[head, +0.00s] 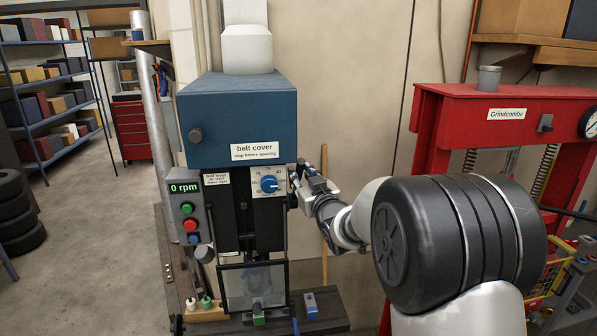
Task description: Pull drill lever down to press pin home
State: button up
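The drill press has a blue belt cover (236,118) above a dark head in the middle of the head view. My gripper (299,186) is at the right side of the drill head, beside the round blue dial (268,184). The drill lever cannot be made out clearly; it may be hidden behind my gripper. Whether the fingers are open or shut on something is too small to tell. A framed clear guard (252,283) hangs below the head. A small green piece (259,315) shows at its lower edge; I cannot make out the pin.
A control box reading 0 rpm (187,213) is on the press's left. A blue block (311,306) stands on the dark bench (332,312), with small bottles (205,303) at left. A red press frame (500,105) stands at right. Open floor (95,240) lies at left.

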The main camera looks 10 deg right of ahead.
jog(key=shift+w+a, duration=0.2)
jog(key=shift+w, duration=0.9)
jog(key=shift+c, duration=0.5)
grip_shut()
